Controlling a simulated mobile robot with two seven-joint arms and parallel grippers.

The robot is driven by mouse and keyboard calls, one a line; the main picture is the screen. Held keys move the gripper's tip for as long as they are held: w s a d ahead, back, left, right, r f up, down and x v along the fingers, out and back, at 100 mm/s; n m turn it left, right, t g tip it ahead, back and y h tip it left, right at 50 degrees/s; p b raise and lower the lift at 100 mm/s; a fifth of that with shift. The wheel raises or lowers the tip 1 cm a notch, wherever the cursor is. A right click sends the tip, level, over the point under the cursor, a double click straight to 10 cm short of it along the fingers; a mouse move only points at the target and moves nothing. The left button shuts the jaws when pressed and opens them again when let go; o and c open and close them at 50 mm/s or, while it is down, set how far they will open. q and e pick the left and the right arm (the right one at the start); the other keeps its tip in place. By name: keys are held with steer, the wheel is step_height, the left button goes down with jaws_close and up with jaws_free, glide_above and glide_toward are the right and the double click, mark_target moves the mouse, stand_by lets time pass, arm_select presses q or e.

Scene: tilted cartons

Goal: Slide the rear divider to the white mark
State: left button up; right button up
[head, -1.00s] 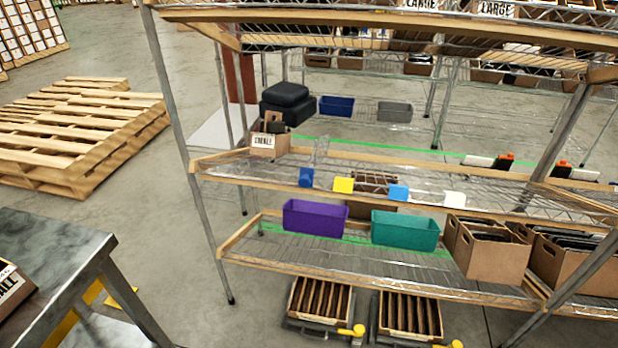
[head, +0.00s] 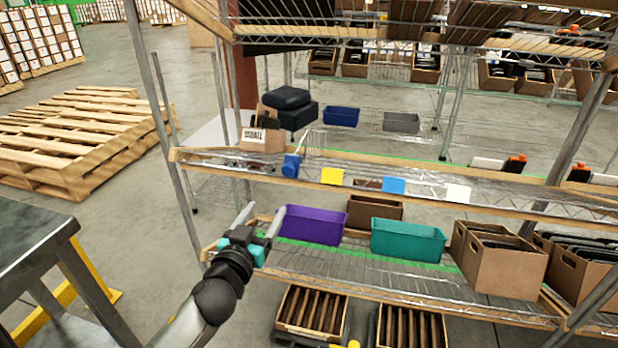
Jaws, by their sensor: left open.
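A clear upright divider (head: 316,138) stands on the middle shelf near its left end. A blue round piece (head: 291,165) sits at the shelf's front edge by it; I cannot tell whether they are joined. I see no second divider clearly. The white mark (head: 457,193) is a square tag on the same front edge, well to the right. A yellow tag (head: 332,176) and a blue tag (head: 393,186) lie between. My left gripper (head: 262,214) is open and empty, below and left of the blue piece, near the purple bin. My right gripper is not in view.
A purple bin (head: 313,225) and a teal bin (head: 407,240) stand on the lower shelf, with a cardboard carton (head: 498,262) to the right. A small carton (head: 263,140) sits at the middle shelf's left end. The rack's left post (head: 158,120) rises beside my arm.

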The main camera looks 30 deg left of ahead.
mark_target(287, 171)
arm_select(q)
steer(key=shift+t, duration=0.3)
steer(key=b+x, duration=0.1)
steer(key=x, duration=0.3)
steer(key=r+b+x, duration=0.1)
steer(key=x, duration=0.4)
steer(key=b+x, duration=0.1)
steer(key=x, duration=0.4)
steer(key=shift+w+d+r, duration=0.1)
steer(key=shift+d+r, duration=0.1)
steer(key=shift+w+a+b, duration=0.15)
steer(key=shift+w+b, duration=0.25)
steer(key=shift+w, duration=0.25)
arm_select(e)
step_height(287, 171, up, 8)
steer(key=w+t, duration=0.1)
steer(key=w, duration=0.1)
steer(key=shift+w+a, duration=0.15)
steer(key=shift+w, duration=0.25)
arm_select(q)
jaws_close()
